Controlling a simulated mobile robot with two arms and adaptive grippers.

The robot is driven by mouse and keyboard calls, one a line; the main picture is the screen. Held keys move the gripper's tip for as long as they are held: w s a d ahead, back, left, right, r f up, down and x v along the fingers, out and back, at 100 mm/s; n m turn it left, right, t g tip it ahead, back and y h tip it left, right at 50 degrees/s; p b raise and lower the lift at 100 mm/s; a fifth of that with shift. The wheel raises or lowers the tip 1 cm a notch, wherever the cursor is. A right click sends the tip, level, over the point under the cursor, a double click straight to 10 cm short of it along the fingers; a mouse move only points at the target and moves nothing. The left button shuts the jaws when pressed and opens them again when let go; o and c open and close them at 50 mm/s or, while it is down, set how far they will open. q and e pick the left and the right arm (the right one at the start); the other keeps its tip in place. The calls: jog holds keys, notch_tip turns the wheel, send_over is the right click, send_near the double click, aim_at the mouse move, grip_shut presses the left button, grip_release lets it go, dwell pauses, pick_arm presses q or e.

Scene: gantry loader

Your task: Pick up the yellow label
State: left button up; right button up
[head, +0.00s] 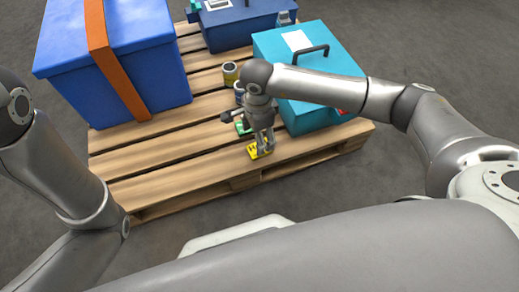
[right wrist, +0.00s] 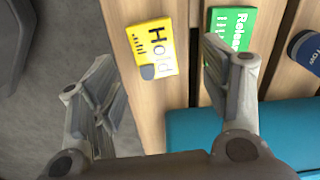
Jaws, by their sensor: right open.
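The yellow label (head: 254,153), a small flat plate marked "Hold", lies on the front slats of the wooden pallet (head: 170,185). The yellow label also shows in the right wrist view (right wrist: 150,45). My right gripper (head: 266,146) points down just above the yellow label and partly hides it in the head view. In the right wrist view my right gripper (right wrist: 158,78) is open and empty, with the label between and beyond its fingers. My left arm shows at the left edge, but its gripper is not visible.
A green label (right wrist: 228,22), marked "Release", lies close beside the right finger. A teal box (head: 318,110) with a handle stands to the right. A large blue box (head: 115,70) with an orange strap stands left.

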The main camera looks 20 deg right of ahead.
jog(key=shift+s+f+b, duration=0.1)
jog(key=shift+f+b, duration=0.25)
jog(key=shift+f, duration=0.2)
jog(key=f+b, duration=0.3)
jog(key=shift+s+a+f, duration=0.1)
jog(key=shift+s, duration=0.15)
jog(key=shift+f, duration=0.45)
jog(key=shift+r, duration=0.1)
jog(key=c, duration=1)
jog(key=shift+r, duration=0.2)
